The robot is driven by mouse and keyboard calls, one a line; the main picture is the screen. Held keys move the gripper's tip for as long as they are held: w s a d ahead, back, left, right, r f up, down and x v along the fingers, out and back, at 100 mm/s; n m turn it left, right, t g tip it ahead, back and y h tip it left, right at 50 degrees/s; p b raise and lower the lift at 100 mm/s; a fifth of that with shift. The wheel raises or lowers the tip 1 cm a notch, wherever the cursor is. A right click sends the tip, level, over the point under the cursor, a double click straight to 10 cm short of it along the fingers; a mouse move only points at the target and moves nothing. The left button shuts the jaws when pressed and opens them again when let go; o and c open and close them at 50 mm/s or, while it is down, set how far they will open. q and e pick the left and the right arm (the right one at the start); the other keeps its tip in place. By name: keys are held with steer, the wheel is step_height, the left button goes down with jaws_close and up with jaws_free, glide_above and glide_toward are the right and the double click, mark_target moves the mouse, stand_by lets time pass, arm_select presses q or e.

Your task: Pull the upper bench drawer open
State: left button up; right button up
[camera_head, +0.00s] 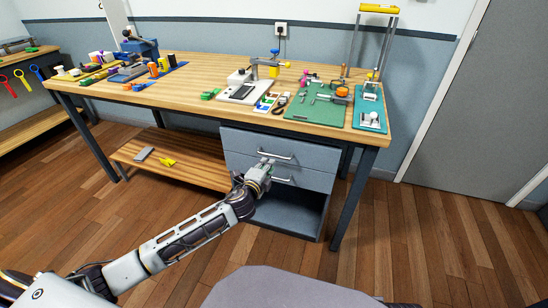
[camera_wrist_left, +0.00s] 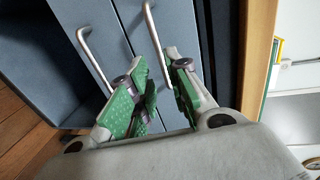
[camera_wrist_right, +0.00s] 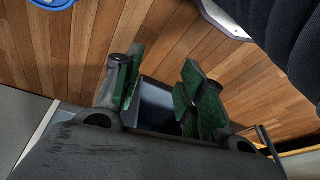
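The upper bench drawer (camera_head: 300,152) is a grey-blue front under the right part of the workbench, and it looks shut. Its silver bar handle (camera_head: 275,156) also shows in the left wrist view (camera_wrist_left: 153,32). My left gripper (camera_head: 264,164) is in front of the drawers, close to this handle. In the left wrist view its green-padded fingers (camera_wrist_left: 161,70) are open, and the handle's lower end shows between them; I cannot tell whether they touch it. My right gripper (camera_wrist_right: 156,80) is open and empty above the floor, outside the head view.
A second drawer (camera_head: 310,178) with its own handle (camera_wrist_left: 86,42) lies just below, above an open compartment (camera_head: 290,214). A wooden lower shelf (camera_head: 190,165) is to the left. The bench top (camera_head: 200,80) carries tools and a green mat (camera_head: 312,112). The floor to the right is clear.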

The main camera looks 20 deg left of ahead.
mark_target(274, 156)
arm_select(q)
steer(key=b+x, duration=0.2)
steer(key=x, duration=0.6)
steer(key=shift+w+f, duration=0.1)
steer(key=shift+w, duration=0.45)
arm_select(e)
steer(key=shift+s+a+r, duration=0.15)
steer(key=shift+s+r, duration=0.05)
steer(key=shift+r, duration=0.4)
steer(key=shift+s+a+r, duration=0.15)
steer(key=shift+r, duration=0.45)
arm_select(q)
steer(key=shift+c, duration=0.4)
jaws_close()
arm_select(e)
steer(key=shift+w+r+t, duration=0.1)
steer(key=shift+w+t, duration=0.2)
steer(key=shift+w+r, duration=0.1)
